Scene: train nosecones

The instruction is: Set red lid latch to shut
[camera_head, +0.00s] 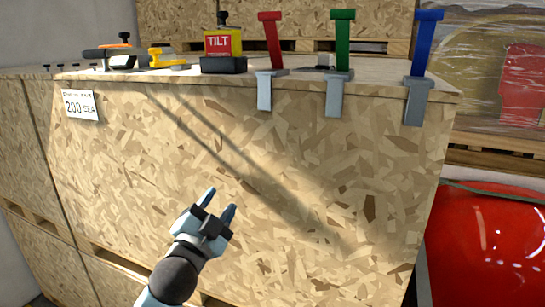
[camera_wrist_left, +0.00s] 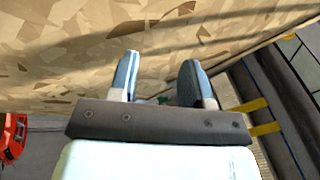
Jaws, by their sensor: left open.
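The red latch (camera_head: 270,40) is an upright lever on a grey bracket at the front top edge of the wooden crate (camera_head: 250,160). Its handle stands up, leaning slightly left at the top. A green latch (camera_head: 343,40) and a blue latch (camera_head: 424,42) stand up to its right on similar brackets. My left gripper (camera_head: 222,202) is open and empty in front of the crate's front face, well below the red latch. In the left wrist view its two fingers (camera_wrist_left: 158,80) are spread, with the crate face beyond. My right gripper is not in view.
On the crate top are a yellow TILT device (camera_head: 222,44), a yellow clamp-like piece (camera_head: 168,60) and an orange and black tool (camera_head: 115,54). A red rounded object (camera_head: 490,245) stands at the lower right. The space before the crate face is clear.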

